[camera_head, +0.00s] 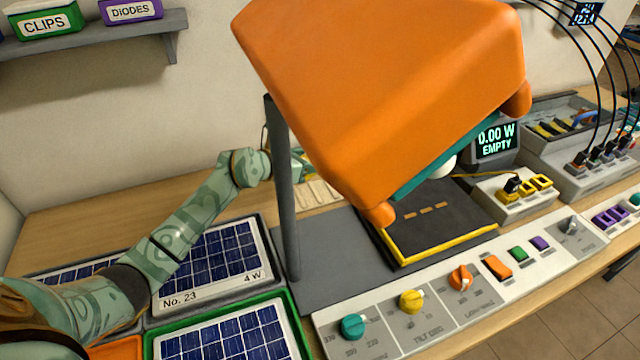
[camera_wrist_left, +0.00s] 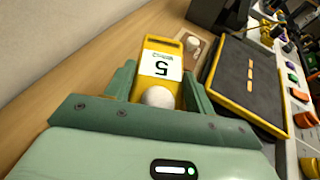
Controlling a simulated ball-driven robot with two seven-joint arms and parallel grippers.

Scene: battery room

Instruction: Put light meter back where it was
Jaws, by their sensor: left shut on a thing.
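The light meter (camera_wrist_left: 152,85) is yellow, with a white label reading 5 and a white dome. My left gripper (camera_wrist_left: 158,90) is shut on it, one finger on each side, with the dome end nearest my wrist. In the head view my left gripper (camera_head: 298,166) is behind the grey post and partly hidden by the orange hood. A tan slotted board (camera_head: 318,192) lies on the bench just below it. In the wrist view a tan piece (camera_wrist_left: 198,42) lies beyond the meter's right side. My right gripper is not in view.
The large orange hood (camera_head: 385,85) on its grey post (camera_head: 284,200) overhangs the black yellow-edged pad (camera_head: 440,222). Solar panels (camera_head: 225,250) lie at left. A knob panel (camera_head: 385,325) runs along the front. The wooden bench behind my left arm is clear.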

